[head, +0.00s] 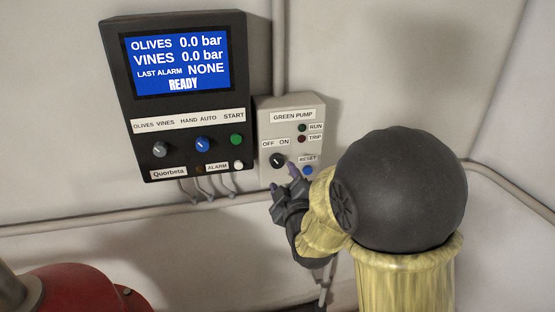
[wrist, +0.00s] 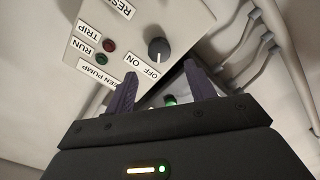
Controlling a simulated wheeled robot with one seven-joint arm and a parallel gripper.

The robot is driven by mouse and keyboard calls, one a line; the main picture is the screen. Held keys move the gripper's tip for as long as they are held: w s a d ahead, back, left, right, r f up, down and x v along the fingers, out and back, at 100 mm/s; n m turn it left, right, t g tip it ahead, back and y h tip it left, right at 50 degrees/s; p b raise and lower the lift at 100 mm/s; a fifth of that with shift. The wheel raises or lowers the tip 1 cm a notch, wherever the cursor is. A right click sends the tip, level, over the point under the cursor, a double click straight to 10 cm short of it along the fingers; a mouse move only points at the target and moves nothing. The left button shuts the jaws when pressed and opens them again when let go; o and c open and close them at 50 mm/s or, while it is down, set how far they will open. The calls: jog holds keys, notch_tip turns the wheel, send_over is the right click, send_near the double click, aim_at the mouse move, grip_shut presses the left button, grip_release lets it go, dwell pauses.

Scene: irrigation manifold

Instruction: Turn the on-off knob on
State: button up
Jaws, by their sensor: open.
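The on-off knob (head: 277,160) is a round dark knob on the grey GREEN PUMP box (head: 308,192), below its OFF and ON labels. In the wrist view the knob (wrist: 159,50) lies just beyond the fingertips, roughly between them in the picture. Its white mark seems to point toward the OFF label (wrist: 153,73). My gripper (head: 284,180) is open and empty, below and slightly right of the knob in the head view. Its two purple fingers also show spread apart in the wrist view (wrist: 160,72). I see no contact with the knob.
A black control panel (head: 184,100) with a blue READY screen hangs left of the box, holding two knobs and buttons. A blue RESET button (head: 308,171) and the RUN and TRIP lamps are close to the knob. Grey cables (head: 208,188) hang below the panel.

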aim_at(276, 163)
jog(key=p+x, duration=0.2)
jog(key=x, duration=0.4)
jog(key=shift+w, duration=0.15)
jog(key=shift+w+a, duration=0.15)
jog(key=shift+w, duration=0.25)
jog(key=shift+s, duration=0.1)
jog(key=shift+s, duration=0.1)
jog(key=shift+c, duration=0.4)
jog(key=c, duration=0.9)
